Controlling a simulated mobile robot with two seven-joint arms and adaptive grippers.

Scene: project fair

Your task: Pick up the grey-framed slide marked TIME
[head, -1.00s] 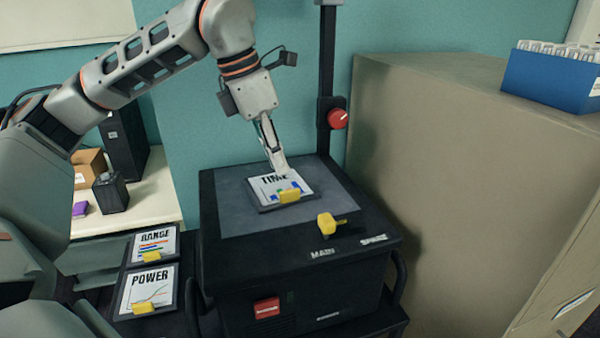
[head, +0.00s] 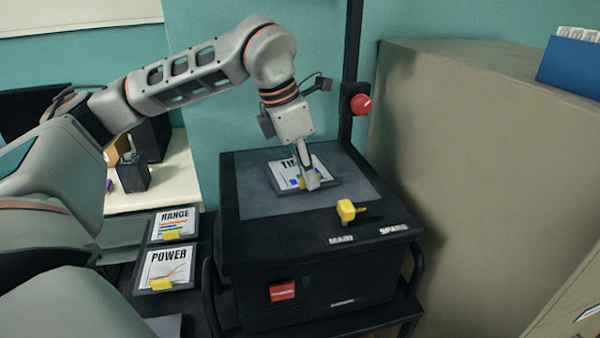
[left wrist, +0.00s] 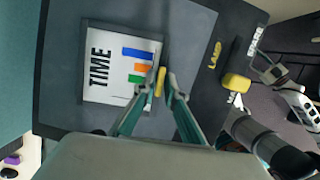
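The grey-framed slide marked TIME (head: 283,172) lies flat on the dark glass stage of a black projector (head: 258,207). It also shows in the left wrist view (left wrist: 112,68), with coloured bars and a yellow tab (left wrist: 160,82) on one edge. My left gripper (head: 313,186) is down at that tabbed edge and hides the tab in the head view. In the left wrist view its fingers (left wrist: 162,78) stand apart, one on each side of the tab, with a small gap showing on one side. Part of my right arm (left wrist: 288,95) shows at the right of the wrist view; its finger state is unclear.
Slides marked RANGE (head: 172,225) and POWER (head: 167,267) lie at the projector's left. A yellow knob (head: 347,210) stands on the front edge. A post with a red knob (head: 361,104) rises behind. A beige cabinet (head: 470,190) blocks the right side.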

